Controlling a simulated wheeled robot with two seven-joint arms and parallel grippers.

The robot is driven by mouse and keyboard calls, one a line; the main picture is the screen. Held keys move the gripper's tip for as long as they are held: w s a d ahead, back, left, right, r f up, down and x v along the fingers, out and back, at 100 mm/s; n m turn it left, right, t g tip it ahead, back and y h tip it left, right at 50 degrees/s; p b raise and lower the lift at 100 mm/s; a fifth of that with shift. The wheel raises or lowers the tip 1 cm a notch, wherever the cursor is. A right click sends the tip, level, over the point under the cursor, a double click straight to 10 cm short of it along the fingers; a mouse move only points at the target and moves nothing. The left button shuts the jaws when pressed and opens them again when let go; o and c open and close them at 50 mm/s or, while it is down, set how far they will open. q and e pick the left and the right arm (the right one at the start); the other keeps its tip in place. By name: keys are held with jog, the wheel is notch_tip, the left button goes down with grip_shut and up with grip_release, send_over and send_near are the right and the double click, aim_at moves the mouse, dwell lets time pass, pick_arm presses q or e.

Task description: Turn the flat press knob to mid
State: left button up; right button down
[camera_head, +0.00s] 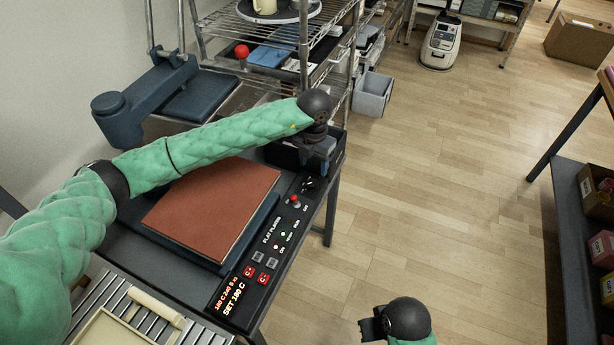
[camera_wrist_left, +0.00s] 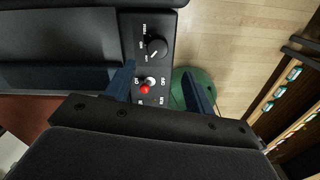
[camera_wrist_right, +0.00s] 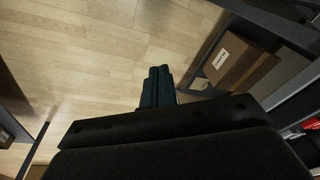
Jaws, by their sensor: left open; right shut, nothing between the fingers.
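The flat press (camera_head: 210,215) has a brown-red platen and a black control panel (camera_head: 262,250) along its right side. My left gripper (camera_head: 318,160) is over the panel's far end, fingers apart and empty. In its wrist view the fingers (camera_wrist_left: 160,88) straddle the panel around a red-tipped toggle (camera_wrist_left: 145,89), apart from the knob. My right gripper (camera_head: 372,326) is shut and empty, over the floor.
A dark open bin (camera_head: 285,154) sits behind the panel. A blue-grey press head (camera_head: 150,100) stands at the back left. A wire shelf (camera_head: 270,30) is behind. A roller rack (camera_head: 105,300) is at the front left.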

aim_at(312, 182)
pick_arm(q)
jog(key=shift+w+a+f, duration=0.1)
jog(key=shift+w+f, duration=0.1)
jog(key=shift+f, duration=0.35)
jog(key=shift+f+p, duration=1.1)
jog(key=shift+f, duration=2.3)
pick_arm(e)
jog(key=shift+w+f, duration=0.25)
jog(key=shift+f, duration=0.7)
jog(key=shift+w+f, duration=0.25)
jog(key=shift+f, duration=0.7)
jog(key=shift+w+f, duration=0.25)
jog(key=shift+f, duration=0.7)
pick_arm(q)
jog(key=c, duration=1)
